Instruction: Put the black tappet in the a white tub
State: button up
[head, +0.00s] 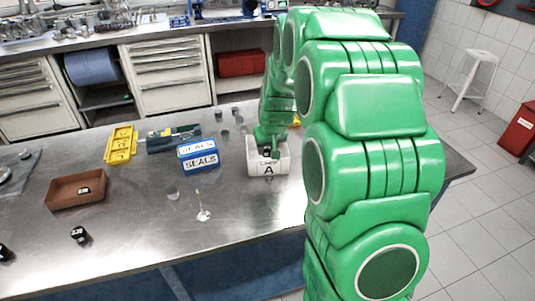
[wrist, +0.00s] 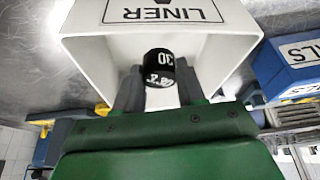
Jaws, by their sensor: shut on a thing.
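The black tappet (wrist: 160,72), a short cylinder with white markings, sits between the two fingers of my gripper (wrist: 158,88) in the wrist view. My gripper is shut on it. The white tub (head: 268,168), labelled LINER and A, stands on the metal bench. In the head view my gripper (head: 267,149) points down at the tub's opening, with the dark tappet at the mouth. In the wrist view the tub's white wall (wrist: 88,52) surrounds the tappet and fingertips. Whether the tappet touches the tub floor cannot be seen.
A blue SEALS box (head: 198,155) stands left of the tub. Further left are a yellow tray (head: 121,144) and a brown tray (head: 62,200) holding a black piece. Another black piece (head: 79,235) lies on the bench. The bench front before the tub is clear.

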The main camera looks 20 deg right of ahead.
aim_at(268, 150)
jog(key=shift+f, duration=1.35)
jog(key=shift+f, duration=0.15)
jog(key=o, duration=1.1)
jog(key=shift+c, duration=0.2)
jog(key=v, duration=1.1)
jog(key=s+a+r+g, duration=0.1)
jog(key=s+a+g, duration=0.1)
jog(key=s, duration=1.1)
jog(key=s+a+r+g, duration=0.2)
jog(key=s+a, duration=0.1)
jog(key=s, duration=1)
jog(key=s+a+r+g, duration=0.2)
jog(key=s+a, duration=0.1)
jog(key=s, duration=1.1)
jog(key=shift+r, duration=0.2)
jog(key=shift+s, duration=0.1)
